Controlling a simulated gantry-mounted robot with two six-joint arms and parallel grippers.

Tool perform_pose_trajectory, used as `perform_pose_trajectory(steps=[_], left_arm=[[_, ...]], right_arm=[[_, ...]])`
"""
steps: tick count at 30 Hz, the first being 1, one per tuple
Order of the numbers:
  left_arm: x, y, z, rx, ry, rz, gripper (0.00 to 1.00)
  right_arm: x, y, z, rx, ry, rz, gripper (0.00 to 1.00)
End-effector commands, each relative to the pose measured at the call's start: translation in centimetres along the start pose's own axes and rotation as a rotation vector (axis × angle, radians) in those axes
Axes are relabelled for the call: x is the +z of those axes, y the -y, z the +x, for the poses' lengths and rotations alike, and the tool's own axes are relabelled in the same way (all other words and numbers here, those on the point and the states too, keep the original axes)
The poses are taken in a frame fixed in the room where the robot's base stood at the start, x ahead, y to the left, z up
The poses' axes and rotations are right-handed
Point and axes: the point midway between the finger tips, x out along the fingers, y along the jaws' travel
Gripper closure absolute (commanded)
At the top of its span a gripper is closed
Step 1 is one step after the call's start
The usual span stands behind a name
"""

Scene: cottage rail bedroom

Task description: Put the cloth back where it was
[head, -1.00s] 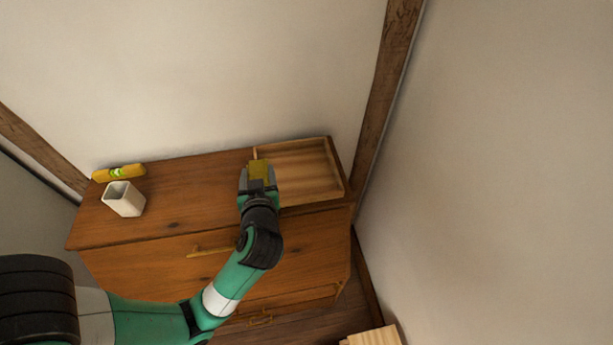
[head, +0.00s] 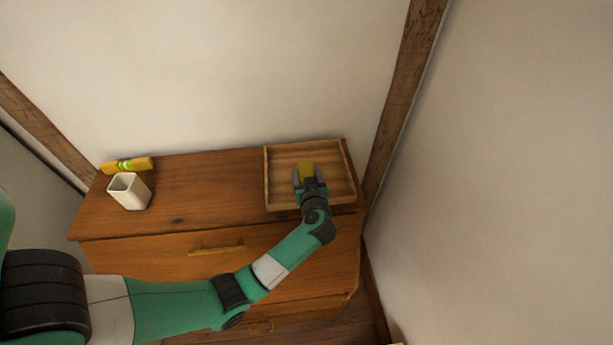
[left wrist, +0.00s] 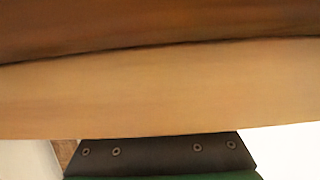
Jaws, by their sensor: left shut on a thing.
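The cloth (head: 305,169) is a small folded yellow piece in the head view, partly hidden between the fingers. My left gripper (head: 309,178) is shut on it. It holds the cloth over the middle of a shallow wooden tray (head: 267,180) at the right end of the dresser top. I cannot tell whether the cloth touches the tray floor. In the left wrist view, the cloth and fingertips do not show; pale and darker wood surfaces fill most of that picture. My right gripper is not in view.
A white cup (head: 129,191) and a yellow spirit level (head: 127,165) stand at the left end of the dresser (head: 205,185). The dresser top between them and the tray is clear. A wall and a timber post (head: 402,85) rise close behind and right of the tray.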

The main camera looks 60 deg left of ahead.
Motion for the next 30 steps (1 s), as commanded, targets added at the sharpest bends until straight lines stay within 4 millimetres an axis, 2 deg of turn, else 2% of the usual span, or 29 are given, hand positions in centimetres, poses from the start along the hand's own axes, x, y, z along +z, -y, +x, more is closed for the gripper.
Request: perform_pose_trajectory(steps=[11, 12, 16, 26, 30], left_arm=[[0.5, 0.0, 0.2, -0.001, -0.001, 0.000, 0.87], [0.5, 0.0, 0.2, 0.000, -0.001, -0.001, 0.26], [0.5, 0.0, 0.2, 0.000, -0.001, -0.001, 0.04], [0.2, 0.0, 0.1, 0.001, -0.002, -0.003, 0.04], [0.0, -0.1, -1.8, 0.005, -0.002, -0.001, 0.04]], right_arm=[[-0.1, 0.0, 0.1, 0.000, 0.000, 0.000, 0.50], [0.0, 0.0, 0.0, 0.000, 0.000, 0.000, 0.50], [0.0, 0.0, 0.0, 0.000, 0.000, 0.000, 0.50], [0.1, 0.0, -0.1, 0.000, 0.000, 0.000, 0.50], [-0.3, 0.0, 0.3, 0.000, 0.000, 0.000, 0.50]])
